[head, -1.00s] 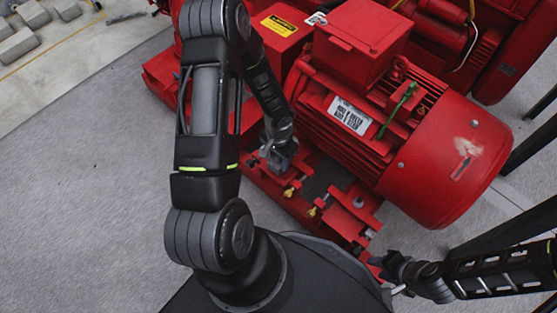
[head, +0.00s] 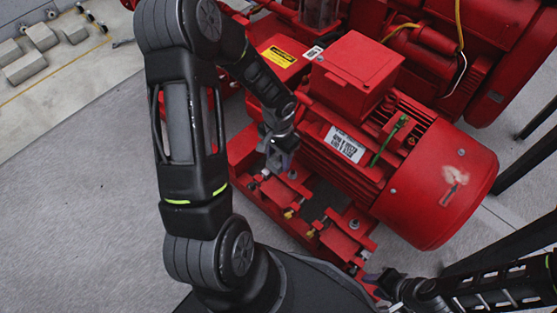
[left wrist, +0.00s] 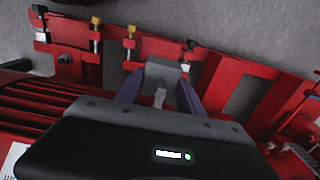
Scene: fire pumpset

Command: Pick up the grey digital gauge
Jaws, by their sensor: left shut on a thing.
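My left gripper (head: 280,155) is over the red base frame beside the red motor. In the left wrist view its two purplish fingers (left wrist: 160,92) are shut on a small grey boxy thing, which I take as the grey digital gauge (left wrist: 163,72). The gauge's display face does not show. In the head view the gauge is small and mostly merged with the fingers. My right gripper (head: 376,279) is at the lower right, near the frame's near end; its jaw opening is too small to make out.
The large red motor (head: 420,190) stands right of the left gripper. The red base frame (head: 268,205) carries several brass and dark bolts. More red pump parts stand behind. Grey floor (head: 80,210) is open at the left; concrete blocks (head: 27,68) lie at the far left.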

